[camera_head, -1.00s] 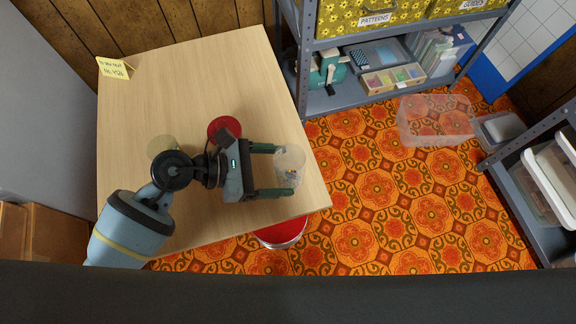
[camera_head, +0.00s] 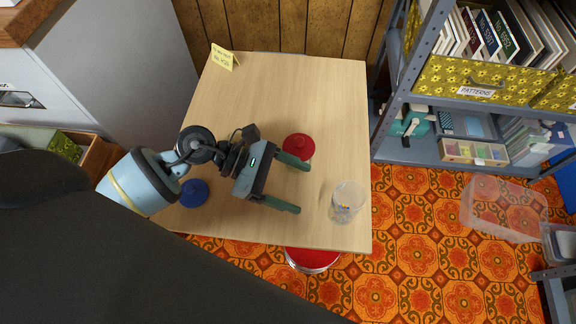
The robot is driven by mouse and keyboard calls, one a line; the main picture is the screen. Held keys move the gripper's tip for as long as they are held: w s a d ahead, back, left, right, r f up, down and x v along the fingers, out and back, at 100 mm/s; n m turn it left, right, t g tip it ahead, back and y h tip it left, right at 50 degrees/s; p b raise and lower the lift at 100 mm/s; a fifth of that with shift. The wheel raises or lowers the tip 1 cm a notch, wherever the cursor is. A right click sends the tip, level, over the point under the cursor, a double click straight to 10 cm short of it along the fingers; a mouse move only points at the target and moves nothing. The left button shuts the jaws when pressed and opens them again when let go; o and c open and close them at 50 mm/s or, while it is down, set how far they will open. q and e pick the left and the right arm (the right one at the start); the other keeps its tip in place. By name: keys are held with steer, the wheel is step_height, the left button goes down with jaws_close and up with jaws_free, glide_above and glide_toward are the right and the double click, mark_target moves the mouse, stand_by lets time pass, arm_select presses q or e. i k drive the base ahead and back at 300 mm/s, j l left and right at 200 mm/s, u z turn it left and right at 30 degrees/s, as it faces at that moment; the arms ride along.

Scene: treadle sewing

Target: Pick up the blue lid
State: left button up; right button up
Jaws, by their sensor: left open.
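The blue lid (camera_head: 194,193) is a round, dark blue disc lying on the wooden table (camera_head: 285,90), near its front left edge. My left gripper (camera_head: 303,187) is open and empty above the table, its two green fingers pointing right. The blue lid is left of the gripper, close below my left forearm. A red lid (camera_head: 299,146) lies just beyond the upper finger. A clear jar (camera_head: 347,202) with small colourful bits inside stands right of the fingertips, apart from them. My right gripper is not in view.
A yellow note (camera_head: 224,57) stands at the table's far left corner. A red round stool (camera_head: 312,258) is under the front edge. A metal shelf (camera_head: 420,148) stands to the right. The table's far half is clear.

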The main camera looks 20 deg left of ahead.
mark_target(196, 192)
steer(key=u, duration=0.9)
